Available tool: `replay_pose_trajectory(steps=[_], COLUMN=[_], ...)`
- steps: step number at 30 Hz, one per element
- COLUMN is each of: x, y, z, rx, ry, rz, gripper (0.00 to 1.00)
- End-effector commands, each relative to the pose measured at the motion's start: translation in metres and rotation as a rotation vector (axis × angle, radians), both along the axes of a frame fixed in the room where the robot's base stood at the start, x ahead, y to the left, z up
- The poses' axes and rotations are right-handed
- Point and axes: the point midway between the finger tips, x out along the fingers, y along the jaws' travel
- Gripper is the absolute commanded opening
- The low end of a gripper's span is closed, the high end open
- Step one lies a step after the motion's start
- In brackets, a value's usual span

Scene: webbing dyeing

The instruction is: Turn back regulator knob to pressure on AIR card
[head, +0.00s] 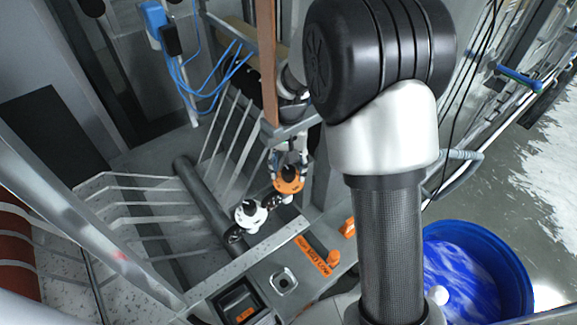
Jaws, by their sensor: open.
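An orange round knob-like part (289,184) with a dark centre is in the middle of the head view. My gripper (289,168) reaches down to it from above, with its fingers open on either side of the part. I cannot tell whether they touch it. A white round part (250,215) with a dark centre sits just below and to the left. Which of the two is the regulator knob is not clear. An orange label with dark lettering (313,255) lies on the grey panel; it is too small to read. I cannot make out an AIR card or a pressure reading.
A brown upright post (267,60) stands close to my gripper. White webbing strands (130,220) run past a dark roller (205,205) at left. Blue hoses (205,85) hang above. A blue tub (500,265) with blue liquid stands at lower right.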

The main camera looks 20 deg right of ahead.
Motion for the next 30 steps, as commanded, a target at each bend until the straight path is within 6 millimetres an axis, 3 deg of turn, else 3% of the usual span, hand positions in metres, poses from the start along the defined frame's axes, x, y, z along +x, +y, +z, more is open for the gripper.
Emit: replay_pose_trajectory(steps=[5,25,30], x=[-0.0001,-0.0001,-0.0001], y=[0.0,0.0,0.0], z=[0.0002,0.0006,0.0006], rx=[0.0,0.0,0.0], ry=[0.0,0.0,0.0], rz=[0.0,0.0,0.008], gripper=[0.51,0.07,0.06])
